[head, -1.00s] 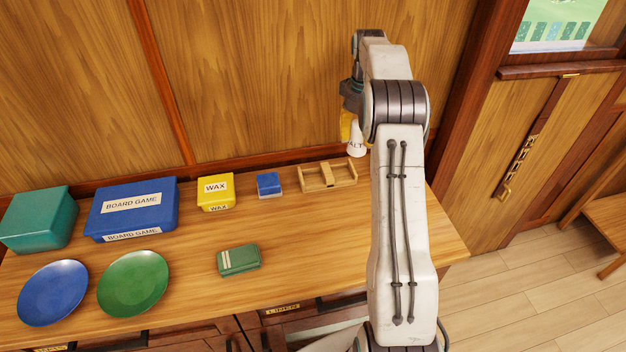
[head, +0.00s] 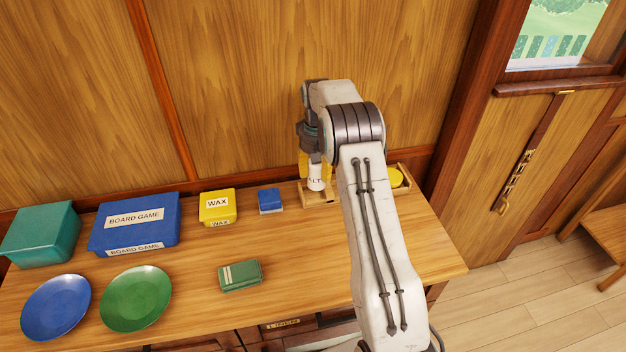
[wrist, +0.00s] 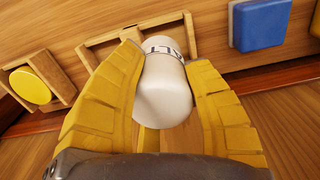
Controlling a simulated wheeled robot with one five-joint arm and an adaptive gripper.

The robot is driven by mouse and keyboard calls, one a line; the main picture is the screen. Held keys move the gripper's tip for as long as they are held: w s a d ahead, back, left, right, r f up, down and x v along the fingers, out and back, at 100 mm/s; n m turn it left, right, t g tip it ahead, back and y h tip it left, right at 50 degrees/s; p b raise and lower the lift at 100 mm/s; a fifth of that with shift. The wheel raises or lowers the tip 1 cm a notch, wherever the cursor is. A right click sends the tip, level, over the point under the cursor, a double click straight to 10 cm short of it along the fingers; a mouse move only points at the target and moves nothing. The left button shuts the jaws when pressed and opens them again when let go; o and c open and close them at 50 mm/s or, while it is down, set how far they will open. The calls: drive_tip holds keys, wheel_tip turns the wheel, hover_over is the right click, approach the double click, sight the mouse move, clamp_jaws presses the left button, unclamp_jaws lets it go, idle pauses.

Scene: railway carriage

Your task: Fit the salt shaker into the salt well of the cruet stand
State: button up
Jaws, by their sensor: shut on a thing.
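The white salt shaker (head: 316,178) is held roughly upright in my gripper (head: 316,168). In the wrist view the shaker (wrist: 163,95) sits between the two yellow fingers of my gripper (wrist: 168,85), its lettered band partly showing. The wooden cruet stand (head: 320,201) is below the shaker near the back wall. The shaker is at the stand's left part as the head view shows it; I cannot tell whether its lower end is inside a well or just above. The stand (wrist: 98,52) also shows behind the fingers in the wrist view, partly hidden.
A blue block (head: 270,200) stands left of the stand, with a yellow WAX box (head: 217,206) beyond it. A wooden holder with a yellow round thing (head: 396,177) is at the right, partly behind my arm. A green case (head: 239,275) lies in front.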

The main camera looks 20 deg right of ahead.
sight(313, 183)
drive_tip(key=shift+w+a+f, duration=0.25)
drive_tip(key=shift+a+f, duration=0.1)
drive_tip(key=shift+a, duration=0.1)
drive_tip(key=shift+f+p, duration=0.6)
drive_tip(key=shift+f, duration=1.35)
drive_tip(key=shift+f, duration=0.15)
drive_tip(key=o, duration=1.2)
drive_tip(key=shift+c, duration=0.2)
